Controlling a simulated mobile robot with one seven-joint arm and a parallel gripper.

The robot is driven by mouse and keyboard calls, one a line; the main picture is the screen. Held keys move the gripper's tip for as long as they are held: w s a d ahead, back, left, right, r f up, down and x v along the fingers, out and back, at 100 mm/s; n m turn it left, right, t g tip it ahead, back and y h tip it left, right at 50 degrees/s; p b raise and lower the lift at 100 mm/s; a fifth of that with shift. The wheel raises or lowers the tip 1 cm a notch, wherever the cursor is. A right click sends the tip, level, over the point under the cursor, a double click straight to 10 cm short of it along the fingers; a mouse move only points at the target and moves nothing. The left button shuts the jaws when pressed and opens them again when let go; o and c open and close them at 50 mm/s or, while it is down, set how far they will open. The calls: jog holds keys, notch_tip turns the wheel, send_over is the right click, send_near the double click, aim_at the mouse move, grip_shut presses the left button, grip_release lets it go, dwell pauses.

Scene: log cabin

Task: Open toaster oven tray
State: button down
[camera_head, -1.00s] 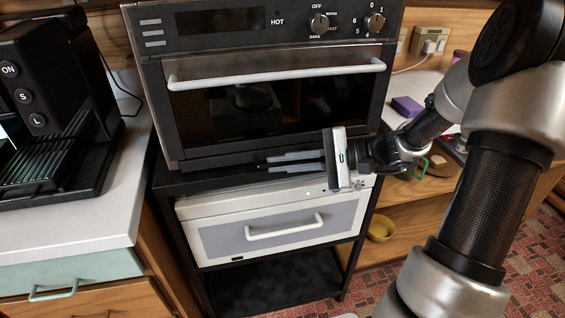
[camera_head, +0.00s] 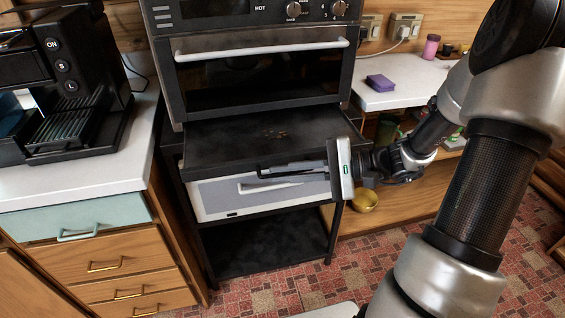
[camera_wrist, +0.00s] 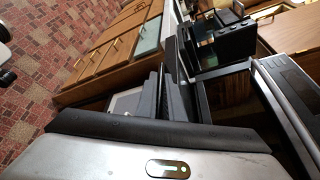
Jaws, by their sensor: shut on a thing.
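The black toaster oven (camera_head: 262,78) stands on a dark rack, its glass door shut under a long pale handle (camera_head: 262,48). Its flat dark tray (camera_head: 235,140) is slid out below the door, with some pale crumbs on top. My gripper (camera_head: 268,172) reaches in from the right and is shut on the tray at its front edge. The exact contact is partly hidden by the fingers. In the wrist view the grey fingers (camera_wrist: 158,95) are close together beside the dark tray, and the oven (camera_wrist: 285,95) is at the right.
A counter with a coffee machine (camera_head: 65,85) is at the left. A shelf with a purple sponge (camera_head: 380,83) and a yellow bowl (camera_head: 364,200) is at the right. The floor in front is clear.

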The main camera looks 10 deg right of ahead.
jog(key=shift+s, duration=1.8)
jog(key=c, duration=2.2)
grip_release()
jog(key=shift+d, duration=0.1)
jog(key=p+v, duration=0.3)
jog(key=v, duration=1.4)
jog(key=shift+s+d+r, duration=0.1)
jog(key=shift+s+r, duration=0.05)
